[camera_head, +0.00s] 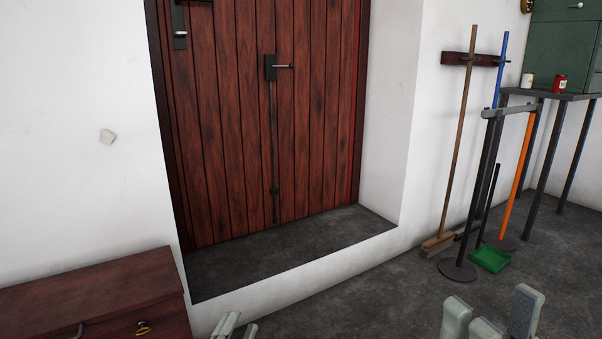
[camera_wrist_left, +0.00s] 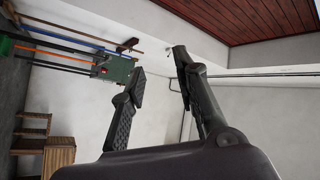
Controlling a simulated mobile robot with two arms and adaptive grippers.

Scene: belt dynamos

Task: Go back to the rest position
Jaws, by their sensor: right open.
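My left gripper (camera_head: 236,327) shows only its fingertips at the bottom edge of the head view, right of the wooden chest. In the left wrist view its two dark fingers (camera_wrist_left: 159,65) stand apart with nothing between them, so it is open and empty. My right gripper (camera_head: 497,316) shows its pale grey fingertips at the bottom right of the head view. They are spread apart, with no object seen between them. The rest of both arms is out of the head view.
A wooden chest (camera_head: 90,295) stands at lower left. A red-brown plank door (camera_head: 240,120) is set behind a stone step (camera_head: 290,250). A broom (camera_head: 460,140), a green dustpan (camera_head: 490,258) and a metal table (camera_head: 550,95) stand at right. The floor (camera_head: 370,300) between is clear.

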